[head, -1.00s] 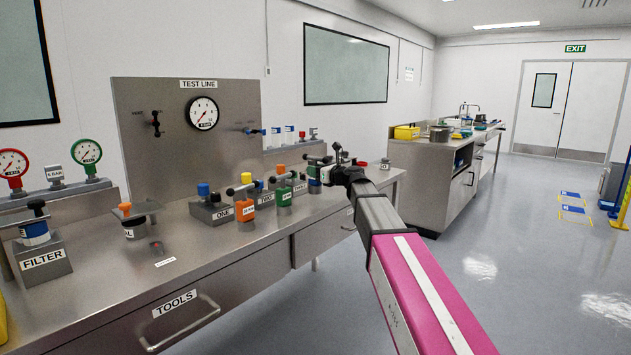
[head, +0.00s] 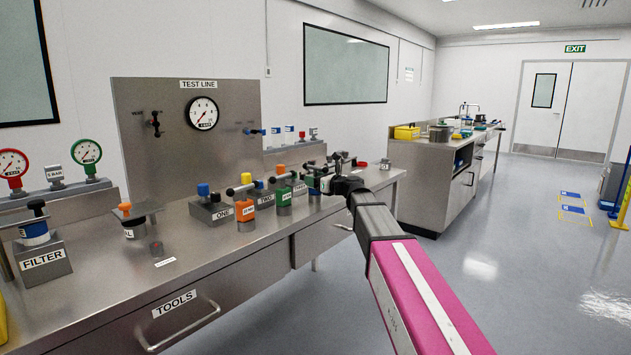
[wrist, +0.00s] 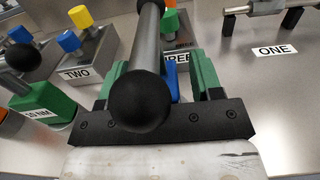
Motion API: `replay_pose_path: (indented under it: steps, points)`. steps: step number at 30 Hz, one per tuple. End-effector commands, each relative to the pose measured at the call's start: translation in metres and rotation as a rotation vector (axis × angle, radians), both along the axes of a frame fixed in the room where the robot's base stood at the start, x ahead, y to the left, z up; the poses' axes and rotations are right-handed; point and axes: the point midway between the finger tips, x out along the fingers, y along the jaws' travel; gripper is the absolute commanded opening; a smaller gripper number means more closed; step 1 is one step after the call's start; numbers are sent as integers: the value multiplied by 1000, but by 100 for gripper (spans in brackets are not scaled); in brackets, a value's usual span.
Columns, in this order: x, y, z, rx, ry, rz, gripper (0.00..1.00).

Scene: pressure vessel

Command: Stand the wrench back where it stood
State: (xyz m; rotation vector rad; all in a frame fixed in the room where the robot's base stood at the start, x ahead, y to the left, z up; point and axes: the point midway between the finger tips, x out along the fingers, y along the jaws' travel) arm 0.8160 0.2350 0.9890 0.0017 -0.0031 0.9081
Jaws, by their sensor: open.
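A wrench with a grey cross bar and black ball ends (wrist: 147,45) lies over my gripper in the wrist view, one ball close to the camera. My gripper (wrist: 160,90) has its green fingers apart on either side below the bar. A blue part (wrist: 172,84) shows between them; I cannot tell whether it is the wrench's body. The bar hides most of what lies below. In the head view my gripper (head: 322,181) is at the right part of the bench, beside a green wrench (head: 284,194) and an orange wrench (head: 245,208), both upright.
Block TWO (wrist: 88,62) with blue and yellow knobs is at the left in the wrist view; block THREE (wrist: 178,58) is behind the bar. A rack with a grey bar (wrist: 262,7) and a label ONE stand right. Bench top (wrist: 235,75) is bare beside my gripper.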

Motion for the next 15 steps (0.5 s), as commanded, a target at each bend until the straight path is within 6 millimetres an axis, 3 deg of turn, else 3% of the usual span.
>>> replay_pose_path:
  steps: [5,15]
  points:
    - [-6,-7,1,0,0,-1,59]
    - [-47,-57,1,0,0,-2,59]
